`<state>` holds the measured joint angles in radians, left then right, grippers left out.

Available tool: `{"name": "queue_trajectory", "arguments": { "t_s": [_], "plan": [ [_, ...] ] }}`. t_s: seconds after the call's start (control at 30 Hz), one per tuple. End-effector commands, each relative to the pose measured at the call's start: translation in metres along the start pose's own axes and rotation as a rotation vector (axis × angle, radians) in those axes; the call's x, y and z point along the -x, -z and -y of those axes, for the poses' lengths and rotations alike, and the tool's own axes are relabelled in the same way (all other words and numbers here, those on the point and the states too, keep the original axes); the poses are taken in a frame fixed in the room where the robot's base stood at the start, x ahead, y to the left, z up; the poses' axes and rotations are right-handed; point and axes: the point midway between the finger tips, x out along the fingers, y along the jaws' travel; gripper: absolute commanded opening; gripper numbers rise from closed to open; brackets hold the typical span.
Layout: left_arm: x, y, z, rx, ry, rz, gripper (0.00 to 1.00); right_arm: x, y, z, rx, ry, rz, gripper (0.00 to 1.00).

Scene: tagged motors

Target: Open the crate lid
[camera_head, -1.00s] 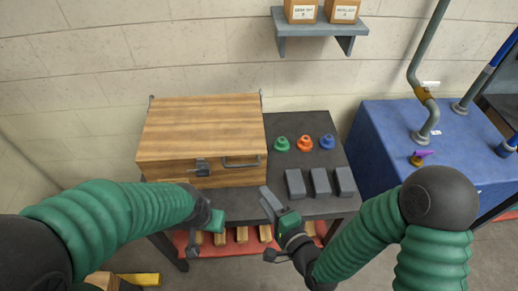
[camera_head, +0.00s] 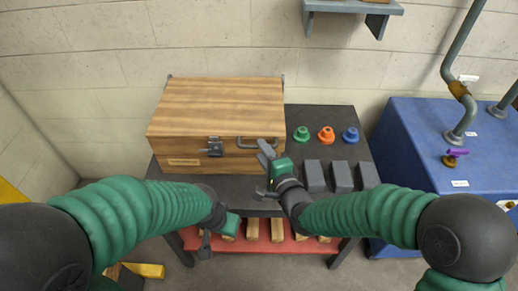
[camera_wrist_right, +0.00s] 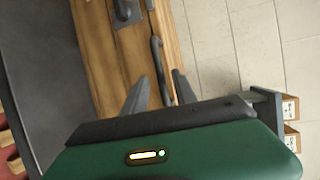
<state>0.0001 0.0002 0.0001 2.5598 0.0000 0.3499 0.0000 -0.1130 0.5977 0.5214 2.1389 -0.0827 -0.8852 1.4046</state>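The wooden crate (camera_head: 185,162) stands on the dark table with its lid (camera_head: 218,103) down flat. A grey latch (camera_head: 215,147) and a bar handle (camera_head: 246,146) are on its front. My right gripper (camera_head: 265,171) is open and empty in front of the crate's right end, close to the handle. In the right wrist view the two fingers (camera_wrist_right: 160,92) are spread, with the handle (camera_wrist_right: 157,62) just ahead, its near end seen between them; contact is unclear. My left gripper (camera_head: 212,236) hangs by the table's front edge, its fingers partly hidden and too small to judge.
Green (camera_head: 301,133), orange (camera_head: 326,134) and blue (camera_head: 350,135) knobs sit right of the crate on the table (camera_head: 327,112). Grey blocks (camera_head: 341,177) stand in front of them, near my right gripper. A blue bench (camera_head: 415,135) with pipes is at the right.

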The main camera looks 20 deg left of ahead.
Motion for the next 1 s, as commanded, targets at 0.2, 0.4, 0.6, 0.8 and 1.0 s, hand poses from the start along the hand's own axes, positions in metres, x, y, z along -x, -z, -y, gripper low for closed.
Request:
{"name": "queue_trajectory", "arguments": {
  "t_s": [0.2, 0.4, 0.6, 0.8, 1.0],
  "plan": [
    [-0.003, -0.001, 0.000, 0.000, 0.000, 0.000, 0.36, -0.030, -0.002, -0.001, 0.000, -0.001, 0.001, 0.33],
    [-0.003, -0.001, 0.000, 0.000, 0.000, 0.000, 0.36, -0.033, -0.001, 0.000, 0.001, -0.001, 0.000, 0.33],
    [-0.003, -0.001, 0.000, 0.000, 0.000, 0.000, 0.36, -0.033, -0.001, 0.000, 0.001, -0.001, 0.000, 0.19],
    [-0.003, -0.001, 0.000, 0.000, 0.000, 0.000, 0.36, -0.033, 0.000, -0.002, 0.001, -0.004, -0.001, 0.00],
    [-0.003, -0.001, 0.000, 0.000, 0.000, 0.000, 0.36, -0.033, 0.000, -0.002, 0.000, -0.005, -0.001, 0.00]
  ]
}}
